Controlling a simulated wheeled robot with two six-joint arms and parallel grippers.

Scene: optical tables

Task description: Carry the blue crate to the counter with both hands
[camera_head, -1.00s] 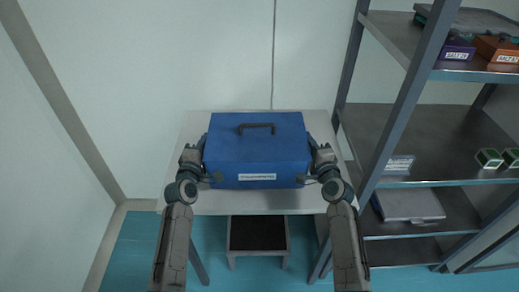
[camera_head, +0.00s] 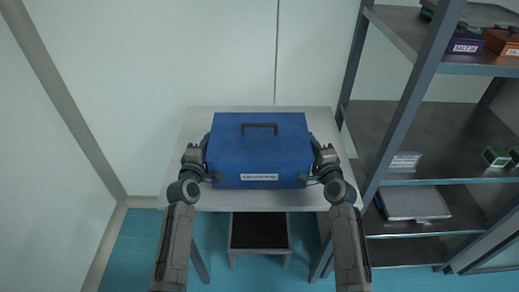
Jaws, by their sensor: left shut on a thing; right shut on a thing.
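The blue crate (camera_head: 261,152) is in the middle of the head view, with a dark handle on its lid and a white label on its front. It looks level. It is over the pale table (camera_head: 270,202); I cannot tell whether it rests on it or hangs just above. My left gripper (camera_head: 212,172) is shut on the crate's left side near the front. My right gripper (camera_head: 315,172) is shut on its right side. The fingertips are partly hidden against the crate.
A metal shelf rack (camera_head: 420,95) stands close on the right, its post near the table's right edge. It holds a purple box (camera_head: 467,42), an orange box (camera_head: 503,42) and a grey case (camera_head: 413,204). A low dark-topped stool (camera_head: 259,232) is under the table. A wall is behind.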

